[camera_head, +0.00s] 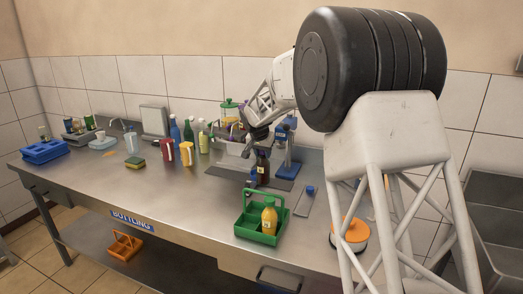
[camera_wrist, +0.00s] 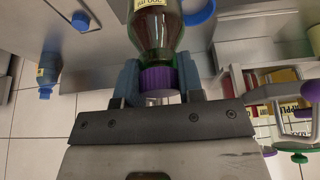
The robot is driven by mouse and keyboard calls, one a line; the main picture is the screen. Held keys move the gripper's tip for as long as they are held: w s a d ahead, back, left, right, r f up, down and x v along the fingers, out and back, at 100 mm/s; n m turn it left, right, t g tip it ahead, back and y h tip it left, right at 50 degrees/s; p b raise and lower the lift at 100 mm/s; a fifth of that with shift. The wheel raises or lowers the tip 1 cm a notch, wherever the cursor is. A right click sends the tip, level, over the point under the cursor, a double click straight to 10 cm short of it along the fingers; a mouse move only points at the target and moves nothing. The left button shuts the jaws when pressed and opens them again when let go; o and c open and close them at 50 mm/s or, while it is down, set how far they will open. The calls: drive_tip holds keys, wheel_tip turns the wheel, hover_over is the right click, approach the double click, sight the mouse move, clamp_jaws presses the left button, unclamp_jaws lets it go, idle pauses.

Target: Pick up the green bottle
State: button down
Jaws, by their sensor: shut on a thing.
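My gripper (camera_head: 260,148) is at the right part of the bench, pointing down over a dark brown-looking bottle (camera_head: 263,170) with a yellow label. In the wrist view my gripper (camera_wrist: 160,80) has its blue-grey fingers on either side of the purple cap of this bottle (camera_wrist: 155,30). The fingers are shut on its top end. Its glass looks dark, with a greenish-brown tint. I cannot tell whether its base is touching the surface. A green bottle (camera_head: 203,140) stands apart, further left at the back of the bench.
A green carrier (camera_head: 250,228) with an orange bottle (camera_head: 269,216) stands at the front edge. A blue stand (camera_head: 289,150) is close right of the held bottle.

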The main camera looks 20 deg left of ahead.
sight(267, 166)
drive_tip(key=shift+s+d+r, duration=0.15)
drive_tip(key=shift+s+d, duration=0.45)
drive_tip(key=shift+s, duration=0.35)
drive_tip(key=shift+s+d+r, duration=0.1)
drive_tip(key=shift+s+d, duration=0.45)
drive_tip(key=shift+s, duration=0.35)
drive_tip(key=shift+r, duration=0.1)
drive_tip(key=shift+r, duration=2.9)
drive_tip(key=shift+s, duration=0.1)
